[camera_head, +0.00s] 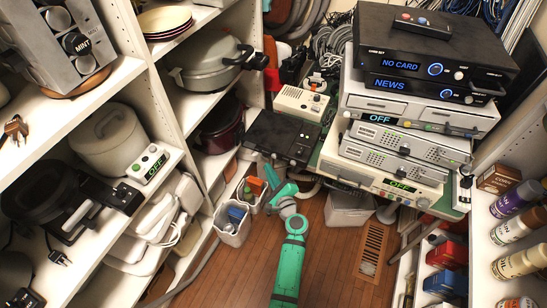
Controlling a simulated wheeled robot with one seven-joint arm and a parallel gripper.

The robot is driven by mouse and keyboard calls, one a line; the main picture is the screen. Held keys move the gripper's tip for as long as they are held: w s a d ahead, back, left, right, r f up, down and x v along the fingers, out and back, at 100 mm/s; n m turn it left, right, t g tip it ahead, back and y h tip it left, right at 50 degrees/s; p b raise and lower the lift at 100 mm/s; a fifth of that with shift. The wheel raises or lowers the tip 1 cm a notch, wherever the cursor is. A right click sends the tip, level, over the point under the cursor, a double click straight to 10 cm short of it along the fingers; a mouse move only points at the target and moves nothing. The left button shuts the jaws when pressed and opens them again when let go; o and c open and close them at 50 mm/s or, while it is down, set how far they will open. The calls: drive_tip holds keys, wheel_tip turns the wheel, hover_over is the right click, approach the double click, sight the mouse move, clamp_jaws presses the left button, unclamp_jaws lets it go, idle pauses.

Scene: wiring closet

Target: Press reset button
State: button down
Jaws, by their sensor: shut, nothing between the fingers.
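No button that I can identify as the reset button shows clearly. A dark flat box (283,137) lies in the middle, and small details on it are too fine to read. A beige device (300,102) with a small dark and orange control on its top stands just behind it. Stacked devices (405,115) with lit displays and small round buttons stand to the right. My gripper (270,170) is shut and empty, close to the front edge of the dark box. I cannot tell whether it touches the box, and its fingertips are small and partly hidden.
Shelves at left hold a pot (213,69), a white cooker (107,137) and a black appliance (67,200). Small bins (233,226) stand on the floor left of my arm. A floor vent (372,250) lies to the right. Bottles (515,197) fill the right shelf. Cables hang behind.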

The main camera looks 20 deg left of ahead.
drive_tip(key=shift+w+d, duration=0.15)
drive_tip(key=shift+w, duration=0.85)
drive_tip(key=shift+w, duration=0.1)
idle(1.3)
drive_tip(key=shift+w, duration=0.35)
drive_tip(key=shift+w+d, duration=0.15)
drive_tip(key=shift+w, duration=0.3)
idle(1.0)
drive_tip(key=shift+s, duration=0.9)
drive_tip(key=s, duration=0.3)
drive_tip(key=s+a, duration=0.1)
drive_tip(key=s, duration=0.1)
